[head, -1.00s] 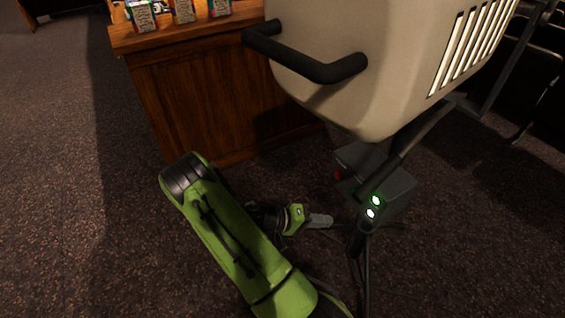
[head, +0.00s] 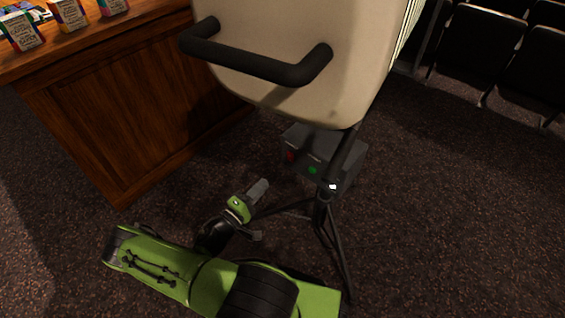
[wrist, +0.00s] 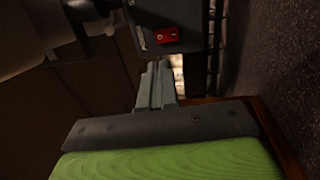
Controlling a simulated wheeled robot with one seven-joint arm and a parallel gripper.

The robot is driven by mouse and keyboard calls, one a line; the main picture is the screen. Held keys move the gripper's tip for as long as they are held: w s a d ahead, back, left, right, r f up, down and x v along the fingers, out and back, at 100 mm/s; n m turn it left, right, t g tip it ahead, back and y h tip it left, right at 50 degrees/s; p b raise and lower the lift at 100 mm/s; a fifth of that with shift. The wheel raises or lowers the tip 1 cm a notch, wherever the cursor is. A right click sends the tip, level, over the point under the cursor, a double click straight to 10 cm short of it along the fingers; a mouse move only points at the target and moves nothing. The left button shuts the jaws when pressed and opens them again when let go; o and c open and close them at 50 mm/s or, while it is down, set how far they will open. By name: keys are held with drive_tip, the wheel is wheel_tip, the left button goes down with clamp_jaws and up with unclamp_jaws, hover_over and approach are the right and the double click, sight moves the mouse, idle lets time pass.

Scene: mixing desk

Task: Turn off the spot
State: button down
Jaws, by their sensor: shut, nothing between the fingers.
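The spot (head: 300,60) is a large beige lamp housing with a black handle, on a dark stand in the head view. Below it a dark box (head: 345,160) on the stand carries a red switch (head: 291,156) and a green button (head: 312,170). The red switch also shows on the dark box in the wrist view (wrist: 167,36), just beyond the fingertips. My gripper (head: 262,186) is shut and empty, a little to the lower left of the box, pointing up and right. Its grey fingers (wrist: 158,75) show together in the wrist view, apart from the switch.
A wooden desk (head: 120,110) with several small boxes (head: 70,14) on top stands at the left. Stand legs (head: 335,240) spread on the carpet right of my gripper. Dark seats (head: 490,60) are at the upper right. Carpet at the right is clear.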

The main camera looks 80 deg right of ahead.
sight(290, 156)
drive_tip(key=b+x, duration=0.2)
drive_tip(key=x, duration=0.9)
drive_tip(key=shift+s+d, duration=0.1)
drive_tip(key=shift+d, duration=0.2)
